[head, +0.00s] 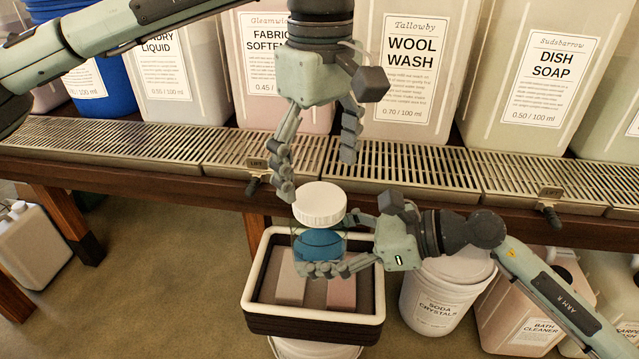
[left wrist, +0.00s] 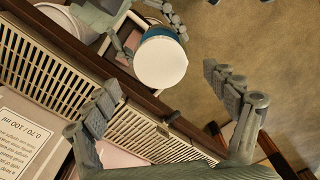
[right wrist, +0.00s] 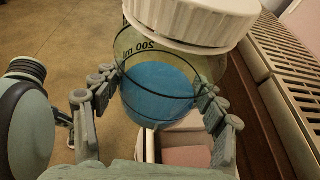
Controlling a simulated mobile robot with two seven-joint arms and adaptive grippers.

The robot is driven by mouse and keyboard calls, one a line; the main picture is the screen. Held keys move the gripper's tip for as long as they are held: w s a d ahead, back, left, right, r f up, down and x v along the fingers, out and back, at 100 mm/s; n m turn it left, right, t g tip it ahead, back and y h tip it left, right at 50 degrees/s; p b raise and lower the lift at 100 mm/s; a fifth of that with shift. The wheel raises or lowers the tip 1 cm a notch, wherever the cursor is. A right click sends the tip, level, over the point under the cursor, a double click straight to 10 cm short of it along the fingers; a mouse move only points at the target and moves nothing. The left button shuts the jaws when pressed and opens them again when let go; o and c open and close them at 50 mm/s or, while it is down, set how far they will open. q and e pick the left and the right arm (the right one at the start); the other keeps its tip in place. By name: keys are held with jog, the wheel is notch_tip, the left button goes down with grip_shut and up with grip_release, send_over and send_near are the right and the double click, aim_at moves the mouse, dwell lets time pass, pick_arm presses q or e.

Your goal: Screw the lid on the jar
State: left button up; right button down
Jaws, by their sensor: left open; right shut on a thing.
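The jar (head: 319,243) is clear with blue contents, and my right gripper (head: 335,262) is shut around its sides, holding it upright above a bin. The white ribbed lid (head: 320,203) sits on the jar's mouth; whether it is threaded cannot be told. The right wrist view shows the jar (right wrist: 158,90) between the fingers and the lid (right wrist: 190,20) on top. My left gripper (head: 318,180) is open, pointing down just above the lid, its fingers apart and not touching it. The left wrist view shows the lid's top (left wrist: 160,62) beyond the open fingers (left wrist: 182,100).
Below the jar is a white-rimmed dark bin (head: 257,275) holding sponge-like blocks. A shelf with metal drip grates (head: 400,170) runs behind, carrying large labelled containers such as wool wash (head: 412,95). A soda crystals bucket (head: 440,300) stands right of the bin. Open floor (head: 200,260) lies left.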

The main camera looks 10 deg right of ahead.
pick_arm(q)
notch_tip(320, 180, up, 9)
jog(key=shift+f, duration=0.2)
dwell(0.6)
